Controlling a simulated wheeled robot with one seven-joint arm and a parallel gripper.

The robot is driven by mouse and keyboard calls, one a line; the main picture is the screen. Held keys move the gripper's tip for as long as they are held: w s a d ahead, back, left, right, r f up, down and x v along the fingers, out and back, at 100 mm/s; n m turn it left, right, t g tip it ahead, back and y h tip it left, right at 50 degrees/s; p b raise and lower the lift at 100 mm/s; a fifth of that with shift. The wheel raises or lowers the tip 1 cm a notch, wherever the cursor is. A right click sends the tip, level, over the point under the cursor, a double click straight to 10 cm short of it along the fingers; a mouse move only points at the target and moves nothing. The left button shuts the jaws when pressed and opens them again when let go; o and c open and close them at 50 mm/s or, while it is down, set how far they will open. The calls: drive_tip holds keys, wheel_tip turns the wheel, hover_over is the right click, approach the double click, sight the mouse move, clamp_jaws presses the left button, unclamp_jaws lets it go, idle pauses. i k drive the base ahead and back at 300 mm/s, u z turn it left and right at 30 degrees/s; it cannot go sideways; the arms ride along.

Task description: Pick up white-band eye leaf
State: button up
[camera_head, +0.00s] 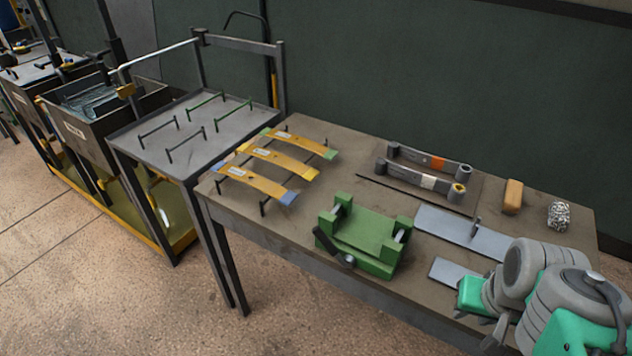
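The white-band eye leaf (410,175) is a grey bar with rolled eyes at its ends and a white band near its right part. It lies on the brown table in the head view, in front of a similar grey eye leaf with an orange band (415,157). My grey and green arm is at the lower right corner. My gripper (493,334) seems to be partly in view at the arm's lower left, well apart from the leaf. Its fingers are too unclear to tell open from shut.
A green vise-like fixture (365,238) stands in front of the leaf. Yellow leaves (277,158) rest on a rack at the left. Flat grey plates (465,232), an orange block (513,196) and a silver wire-like lump (559,215) lie to the right. A thin dark rod (400,193) lies nearby.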

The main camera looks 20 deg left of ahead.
sight(456, 192)
drive_tip(key=u, duration=1.7)
drive_tip(key=i, duration=1)
drive_tip(key=u, duration=0.05)
